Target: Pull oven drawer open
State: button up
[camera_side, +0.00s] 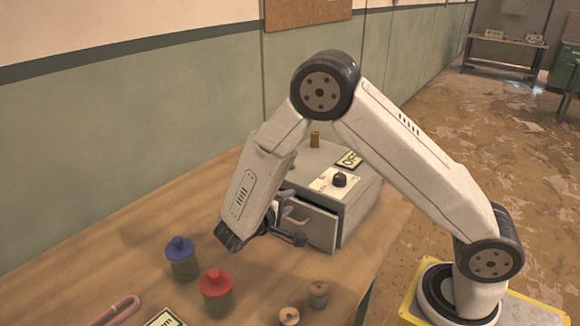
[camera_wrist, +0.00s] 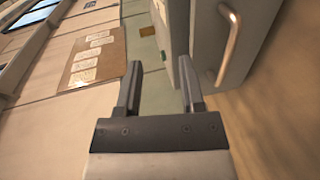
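The oven is a grey box (camera_side: 345,207) on the wooden table, with a knob on its sloped top panel. Its drawer front (camera_side: 316,229) faces the jars; my gripper partly covers it, and a dark gap shows along its upper edge. In the wrist view a metal bar handle (camera_wrist: 230,48) stands on a grey panel at the upper right. My gripper (camera_wrist: 160,78) is open, with nothing seen between its fingers. The handle lies to the right of both fingers, outside the gap. In the side view my gripper (camera_side: 291,224) is close in front of the drawer.
A blue-lidded jar (camera_side: 181,259) and a red-lidded jar (camera_side: 216,291) stand nearby on the table (camera_side: 130,235). Two small spools (camera_side: 318,294) are near its front edge. An OFF sign (camera_side: 349,160) and a brass cylinder (camera_side: 315,139) are on the oven.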

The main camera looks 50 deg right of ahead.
jog(key=s+r, duration=0.3)
jog(key=s, duration=0.5)
jog(key=shift+s+a+r, duration=0.25)
jog(key=shift+a+r, duration=0.05)
jog(key=shift+a, duration=0.15)
jog(key=w+a+f, duration=0.2)
jog(key=w+f, duration=0.3)
jog(key=w, duration=0.1)
jog(key=w+a+f, duration=0.3)
jog(key=w+f, duration=0.2)
jog(key=w, duration=0.2)
jog(key=shift+a+f, duration=0.3)
jog(key=shift+w+d, duration=0.1)
jog(key=shift+d, duration=0.05)
jog(key=x, duration=1.1)
jog(key=shift+d, duration=0.35)
jog(key=shift+f, duration=0.1)
